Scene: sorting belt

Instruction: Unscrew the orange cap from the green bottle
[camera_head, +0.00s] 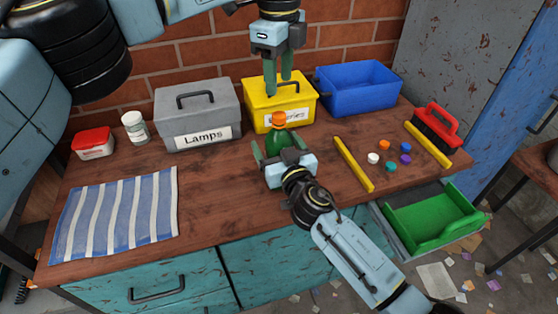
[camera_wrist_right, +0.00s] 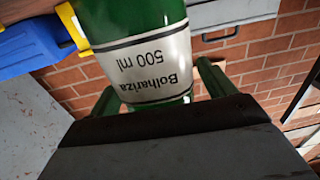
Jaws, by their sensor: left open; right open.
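The green bottle (camera_head: 280,140) stands upright on the workbench with its orange cap (camera_head: 278,118) on top. My right gripper (camera_head: 277,144) is open and low at the bottle, with one finger on each side of it. The right wrist view shows the bottle's white label (camera_wrist_right: 148,68), reading "Bolhariza 500 ml" upside down, between the fingers; whether they touch it I cannot tell. My left gripper (camera_head: 278,86) is open and points straight down above the cap, apart from it, with nothing between its fingers.
Behind stand a grey Lamps box (camera_head: 198,110), a yellow labelled box (camera_head: 255,93) and a blue bin (camera_head: 358,88). Yellow bars (camera_head: 354,164), several coloured caps and a red brush (camera_head: 437,124) lie to the right. A striped cloth (camera_head: 117,216) lies at left. An open drawer holds a green tray (camera_head: 432,215).

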